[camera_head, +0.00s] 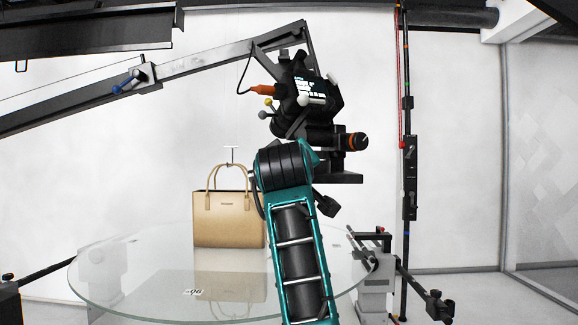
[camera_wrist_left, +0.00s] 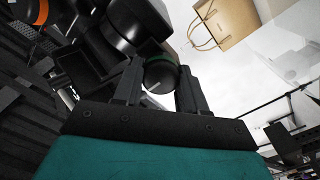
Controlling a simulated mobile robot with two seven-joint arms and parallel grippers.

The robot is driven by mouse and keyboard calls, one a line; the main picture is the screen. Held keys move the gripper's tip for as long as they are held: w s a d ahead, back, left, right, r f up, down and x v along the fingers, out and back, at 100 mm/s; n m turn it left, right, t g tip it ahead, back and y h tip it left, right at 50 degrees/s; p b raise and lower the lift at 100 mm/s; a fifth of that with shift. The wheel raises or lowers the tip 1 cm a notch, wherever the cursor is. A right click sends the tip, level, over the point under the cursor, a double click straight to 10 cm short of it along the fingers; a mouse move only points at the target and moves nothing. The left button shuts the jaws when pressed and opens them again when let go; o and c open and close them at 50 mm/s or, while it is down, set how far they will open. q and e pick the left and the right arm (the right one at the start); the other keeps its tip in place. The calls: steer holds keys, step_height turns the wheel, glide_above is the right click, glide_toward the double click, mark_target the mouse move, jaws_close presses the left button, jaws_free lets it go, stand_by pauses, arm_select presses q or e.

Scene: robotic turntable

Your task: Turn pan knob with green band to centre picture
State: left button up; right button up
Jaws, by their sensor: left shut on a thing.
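The pan knob (camera_wrist_left: 161,77) is a round black knob with a green band, seen in the left wrist view. My left gripper (camera_wrist_left: 159,67) has one dark finger on each side of it and is shut on it. In the head view my teal left arm covers the gripper and this knob. The black camera rig (camera_head: 306,98) hangs at the end of a crane arm above my forearm. My right gripper is in neither view.
A tan handbag (camera_head: 221,219) stands on a round glass turntable (camera_head: 125,282); the bag also shows in the wrist view (camera_wrist_left: 229,22). An orange-banded knob (camera_head: 356,141) sticks out right of the rig. The crane arm (camera_head: 205,63) spans the upper left. A black pole (camera_head: 404,200) stands at right.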

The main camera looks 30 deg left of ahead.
arm_select(q)
steer(key=o, duration=1)
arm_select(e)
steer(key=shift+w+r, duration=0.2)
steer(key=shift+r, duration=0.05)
arm_select(q)
steer(key=shift+s, duration=0.1)
steer(key=v, duration=1.2)
steer(key=shift+s+d, duration=0.15)
steer(key=shift+s, duration=0.2)
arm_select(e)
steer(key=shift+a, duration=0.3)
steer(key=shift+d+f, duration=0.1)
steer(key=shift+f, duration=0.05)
